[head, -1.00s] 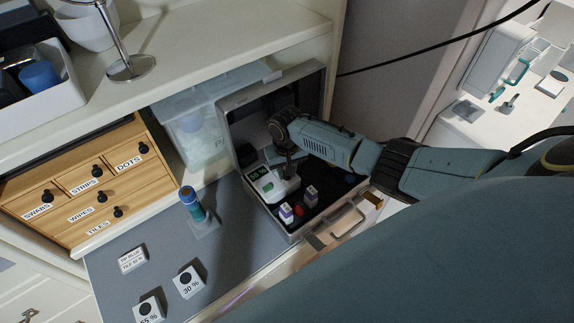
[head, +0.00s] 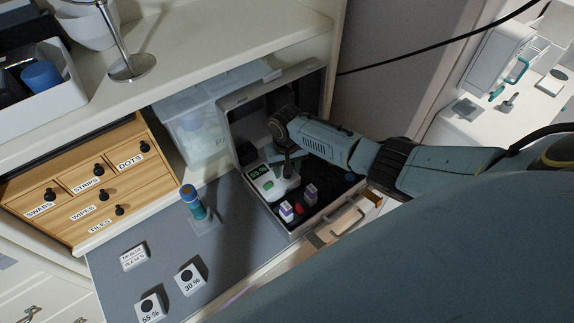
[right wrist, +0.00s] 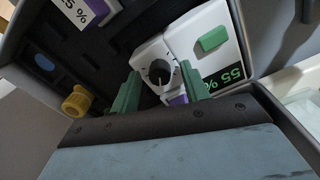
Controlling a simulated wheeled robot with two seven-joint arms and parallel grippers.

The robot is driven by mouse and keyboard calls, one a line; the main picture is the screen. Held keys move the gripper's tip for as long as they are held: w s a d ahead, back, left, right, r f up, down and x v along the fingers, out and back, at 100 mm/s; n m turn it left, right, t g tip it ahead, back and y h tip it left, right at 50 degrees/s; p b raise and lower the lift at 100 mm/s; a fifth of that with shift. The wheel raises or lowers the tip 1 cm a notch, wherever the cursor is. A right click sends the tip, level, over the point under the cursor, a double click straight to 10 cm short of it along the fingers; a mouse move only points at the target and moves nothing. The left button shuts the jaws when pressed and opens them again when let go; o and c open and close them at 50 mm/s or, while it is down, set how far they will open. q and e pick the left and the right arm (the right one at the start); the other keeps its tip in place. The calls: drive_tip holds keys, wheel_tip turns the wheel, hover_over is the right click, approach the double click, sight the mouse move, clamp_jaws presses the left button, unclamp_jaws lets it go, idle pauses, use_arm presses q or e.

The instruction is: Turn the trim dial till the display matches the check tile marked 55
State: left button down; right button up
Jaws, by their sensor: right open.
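The white device with the trim dial sits in the open grey case. Its display (right wrist: 223,84) reads 55 % in the right wrist view and glows green in the head view (head: 259,171). The dark trim dial (right wrist: 158,72) has a white pointer mark. My right gripper (right wrist: 158,90) is open, its green fingers apart on either side of the dial; I cannot tell whether they touch it. In the head view its wrist hides the dial. My left gripper is not in view.
A blue-topped tube (head: 193,202) stands on the mat left of the case (head: 239,145). Small purple-and-white items (head: 286,212) are inside the case, close to my right gripper. A wooden drawer unit (head: 87,180) stands left.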

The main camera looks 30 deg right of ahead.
wheel_tip(320, 180, up, 13)
drive_tip(key=p, duration=0.1)
drive_tip(key=shift+r+p, duration=0.2)
drive_tip(key=shift+p, duration=0.1)
drive_tip(key=shift+a, duration=0.1)
idle(0.5)
